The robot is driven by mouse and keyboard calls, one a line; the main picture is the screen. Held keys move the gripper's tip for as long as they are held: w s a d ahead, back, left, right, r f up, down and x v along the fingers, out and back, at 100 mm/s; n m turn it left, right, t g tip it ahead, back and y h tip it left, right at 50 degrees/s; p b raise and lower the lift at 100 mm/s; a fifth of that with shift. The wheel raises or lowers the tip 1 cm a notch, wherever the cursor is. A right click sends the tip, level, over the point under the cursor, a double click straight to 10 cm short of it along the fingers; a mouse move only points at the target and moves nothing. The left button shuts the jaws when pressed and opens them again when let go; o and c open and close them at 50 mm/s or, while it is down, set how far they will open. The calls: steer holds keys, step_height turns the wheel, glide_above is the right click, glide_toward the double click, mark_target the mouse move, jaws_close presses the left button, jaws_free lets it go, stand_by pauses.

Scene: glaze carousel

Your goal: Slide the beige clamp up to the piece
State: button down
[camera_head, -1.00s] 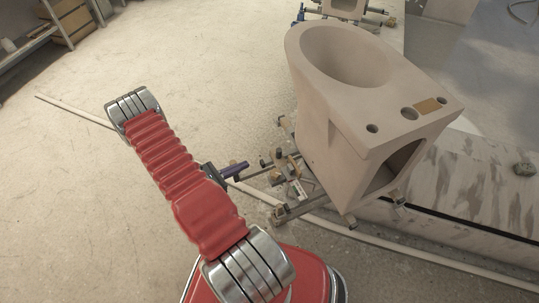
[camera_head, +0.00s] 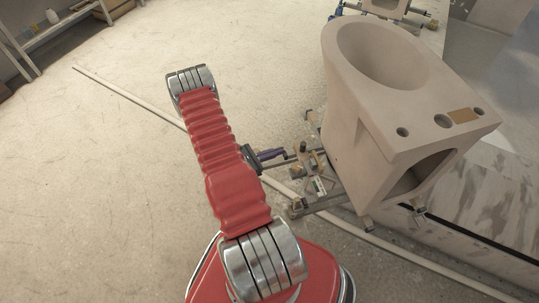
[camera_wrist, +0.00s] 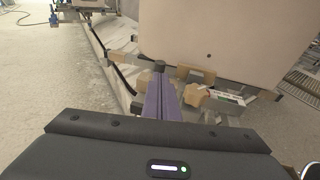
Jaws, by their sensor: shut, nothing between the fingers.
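The piece (camera_head: 358,125), a beige unglazed toilet bowl, stands on the carousel at upper right in the head view; its flat side (camera_wrist: 215,35) fills the top of the wrist view. Below it is a rail fixture with beige clamp blocks (camera_wrist: 194,74), one (camera_wrist: 196,95) just right of my fingers. In the head view the clamp parts (camera_head: 296,172) are small and partly hard to tell apart. My gripper (camera_head: 277,153) has purple fingers, shut and empty, pointing at the fixture. The fingertips (camera_wrist: 160,72) appear beside the blocks; I cannot tell whether they touch.
A long pale rail (camera_head: 125,94) runs along the floor past the fixture. Another piece on its fixture (camera_head: 385,8) stands at the back. A shelf (camera_head: 62,25) is at far left.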

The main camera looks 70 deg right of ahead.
steer(key=x, duration=0.8)
steer(key=shift+d, duration=0.15)
